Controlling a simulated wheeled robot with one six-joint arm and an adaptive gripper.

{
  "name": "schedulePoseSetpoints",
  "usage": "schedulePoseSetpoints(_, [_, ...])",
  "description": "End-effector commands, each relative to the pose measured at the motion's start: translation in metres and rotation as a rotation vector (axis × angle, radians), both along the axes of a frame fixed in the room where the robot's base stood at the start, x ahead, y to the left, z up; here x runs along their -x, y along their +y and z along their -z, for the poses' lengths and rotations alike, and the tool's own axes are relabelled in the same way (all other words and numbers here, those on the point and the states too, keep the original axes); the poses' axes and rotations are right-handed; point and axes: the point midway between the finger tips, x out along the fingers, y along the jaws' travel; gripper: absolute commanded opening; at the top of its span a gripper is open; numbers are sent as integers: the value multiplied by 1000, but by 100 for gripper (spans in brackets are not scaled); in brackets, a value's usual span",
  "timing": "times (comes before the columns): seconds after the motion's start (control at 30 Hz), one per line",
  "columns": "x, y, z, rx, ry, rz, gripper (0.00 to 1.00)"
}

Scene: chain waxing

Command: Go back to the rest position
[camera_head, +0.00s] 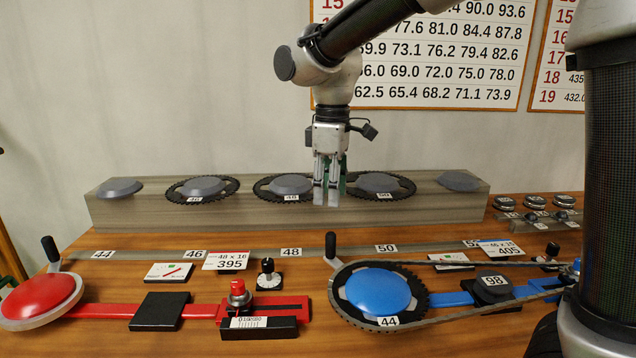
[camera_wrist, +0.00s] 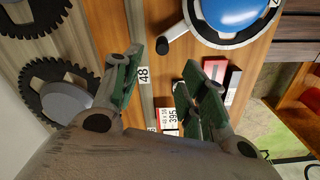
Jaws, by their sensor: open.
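My gripper (camera_head: 328,188) points down in front of the grey rack, between the chainring labelled 48 and the one labelled 50. In the wrist view my gripper (camera_wrist: 157,88) has its two green-padded fingers spread apart, with nothing between them but the table and its labels. My arm reaches in from the upper right in the head view. The blue hub (camera_head: 378,291) carries a chainring labelled 44, with a chain running around it to the right.
The long grey rack (camera_head: 250,215) holds dark chainrings on grey domes. The red hub (camera_head: 40,297) with its crank stands at the left front. A dial knob (camera_head: 268,274) and small gauges lie on the wooden table. Number charts (camera_head: 440,60) hang on the wall behind.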

Motion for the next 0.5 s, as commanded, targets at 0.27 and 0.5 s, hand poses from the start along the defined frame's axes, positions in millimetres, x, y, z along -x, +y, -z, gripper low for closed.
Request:
schedulePoseSetpoints(0.27, [54,-89,19,-15,-6,440,43])
schedulePoseSetpoints(0.5, [117,-204,12,-109,-97,842,43])
